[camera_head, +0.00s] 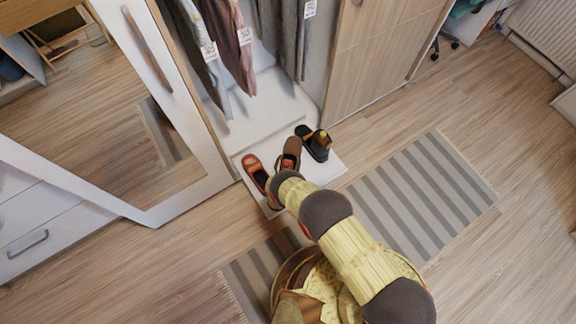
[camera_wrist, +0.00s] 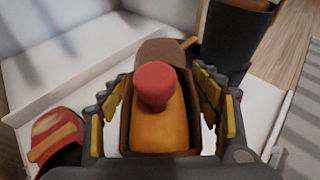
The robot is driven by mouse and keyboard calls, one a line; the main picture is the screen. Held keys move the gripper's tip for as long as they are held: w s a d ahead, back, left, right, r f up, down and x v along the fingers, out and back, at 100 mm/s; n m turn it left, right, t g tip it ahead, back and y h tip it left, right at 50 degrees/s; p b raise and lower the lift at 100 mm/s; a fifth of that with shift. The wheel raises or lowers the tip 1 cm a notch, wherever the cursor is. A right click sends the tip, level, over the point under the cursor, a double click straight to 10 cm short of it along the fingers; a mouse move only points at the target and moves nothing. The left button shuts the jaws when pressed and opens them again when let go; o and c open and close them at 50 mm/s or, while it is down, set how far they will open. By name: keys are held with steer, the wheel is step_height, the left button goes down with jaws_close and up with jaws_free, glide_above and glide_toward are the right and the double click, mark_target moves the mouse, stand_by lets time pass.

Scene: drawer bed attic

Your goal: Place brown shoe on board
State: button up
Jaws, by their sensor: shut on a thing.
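The brown shoe (camera_head: 291,151) is in my gripper (camera_head: 278,185), at the middle of the white board (camera_head: 328,172). In the wrist view the brown shoe (camera_wrist: 160,125) fills the space between the yellow-padded fingers of my gripper (camera_wrist: 162,100), which are shut on its sides. Its tan inside faces the camera, and a red rounded knob shows in front of it. I cannot tell whether its sole touches the board. In the head view my arm hides the board's near part.
A red-orange sandal (camera_head: 256,173) stands on the board left of the brown shoe. A black shoe (camera_head: 315,144) stands close on the right. Clothes (camera_head: 236,35) hang above, and a mirrored door (camera_head: 140,100) stands open at left. A striped rug (camera_head: 420,200) lies right.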

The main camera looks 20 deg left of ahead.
step_height(320, 180, down, 7)
steer(key=b, duration=0.3)
steer(key=shift+f, duration=0.2)
steer(key=shift+r, duration=0.1)
steer(key=o, duration=1.4)
steer(key=shift+c, duration=0.2)
steer(key=shift+s, duration=0.1)
steer(key=p+v, duration=0.4)
steer(key=v, duration=0.7)
steer(key=shift+s+r, duration=0.15)
steer(key=shift+s, duration=0.2)
